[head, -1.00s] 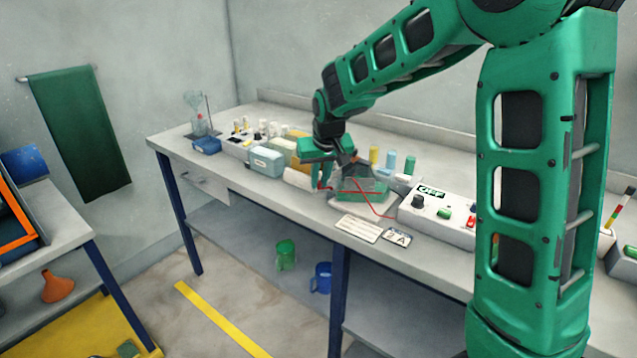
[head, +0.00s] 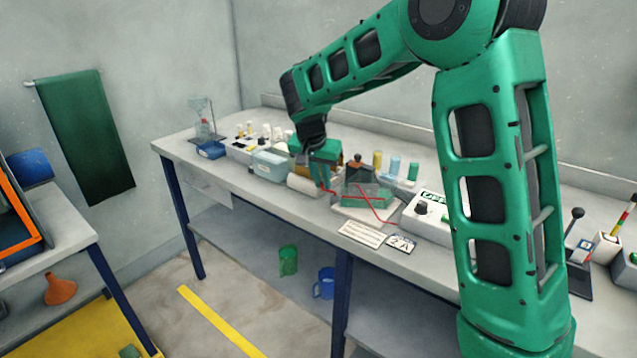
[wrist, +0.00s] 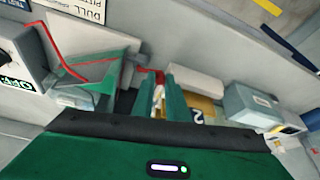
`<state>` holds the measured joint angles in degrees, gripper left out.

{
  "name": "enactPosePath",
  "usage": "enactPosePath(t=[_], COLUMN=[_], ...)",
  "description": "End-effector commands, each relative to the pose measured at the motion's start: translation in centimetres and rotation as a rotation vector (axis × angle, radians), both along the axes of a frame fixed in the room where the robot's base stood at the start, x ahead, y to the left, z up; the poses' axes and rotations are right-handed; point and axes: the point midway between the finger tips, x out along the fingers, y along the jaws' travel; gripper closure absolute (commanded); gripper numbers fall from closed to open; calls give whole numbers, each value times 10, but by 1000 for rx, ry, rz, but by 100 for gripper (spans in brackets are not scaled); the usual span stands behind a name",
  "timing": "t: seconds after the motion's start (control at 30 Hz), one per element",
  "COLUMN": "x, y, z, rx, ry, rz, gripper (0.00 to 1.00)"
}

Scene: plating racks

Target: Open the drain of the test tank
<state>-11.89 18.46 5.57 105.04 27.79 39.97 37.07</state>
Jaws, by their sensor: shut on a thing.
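The test tank (head: 366,194) is a small clear box with green in it, on a pale base on the bench; it also shows at upper left in the wrist view (wrist: 98,72). A thin red line crosses it. A small red part (head: 328,191), seemingly the drain handle, is at its left side and shows at the fingertips in the wrist view (wrist: 150,73). My gripper (head: 321,182) is shut on this red part, left of the tank, its green fingers close together (wrist: 158,92). The fingers partly hide the grip and the drain's outlet.
A white roll (head: 303,185) lies close left of my gripper, with a blue-grey box (head: 270,166) beyond. Colored cylinders stand behind the tank. A control box reading OFF (head: 428,215) is to the right. Two label cards (head: 362,234) lie at the bench's front edge.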

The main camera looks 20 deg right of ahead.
Motion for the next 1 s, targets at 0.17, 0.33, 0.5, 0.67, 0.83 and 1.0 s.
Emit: enactPosePath(t=[0.17, 0.33, 0.5, 0.67, 0.83, 1.0], x=[1, 1, 1, 1, 1, -1], y=[0, 0, -1, 0, 0, 2], z=[1, 1, 1, 1, 0, 9], rx=[0, 0, 0, 0, 0, 1], ry=[-3, -2, -3, -1, -1, -3], rz=[-15, -17, -16, -16, -15, -14], gripper=[100, 100, 84, 68, 68, 68])
